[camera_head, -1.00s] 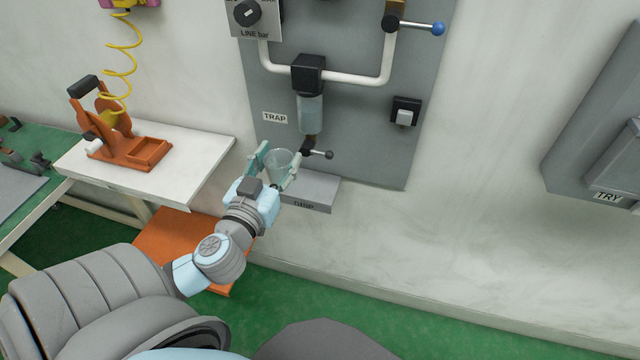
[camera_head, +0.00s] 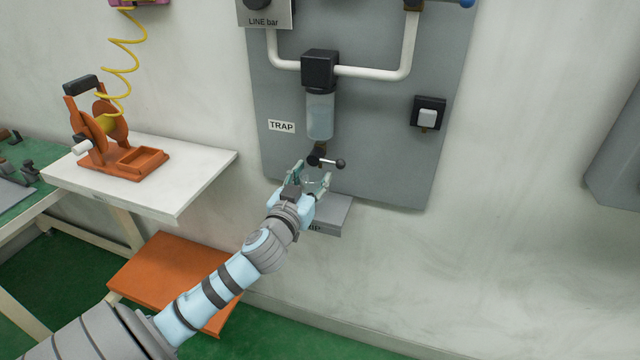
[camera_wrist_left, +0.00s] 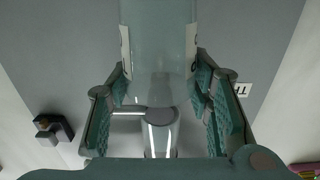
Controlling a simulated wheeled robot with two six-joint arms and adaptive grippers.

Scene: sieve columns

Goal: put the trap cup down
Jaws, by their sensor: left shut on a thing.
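My left gripper (camera_head: 311,176) is shut on the clear trap cup (camera_head: 313,183), which shows faintly between its fingers in the head view. The cup is below the drain valve (camera_head: 319,157) of the trap and above or over the grey shelf (camera_head: 334,212); I cannot tell whether it touches the shelf. In the left wrist view the see-through cup (camera_wrist_left: 158,40) fills the upper middle between the green finger pads. My right gripper is not in view.
The trap bowl (camera_head: 320,115) hangs on the grey wall panel (camera_head: 385,155), beside the TRAP label (camera_head: 282,126). A white table (camera_head: 195,180) with an orange device (camera_head: 120,160) stands at left. An orange step (camera_head: 165,270) is below it.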

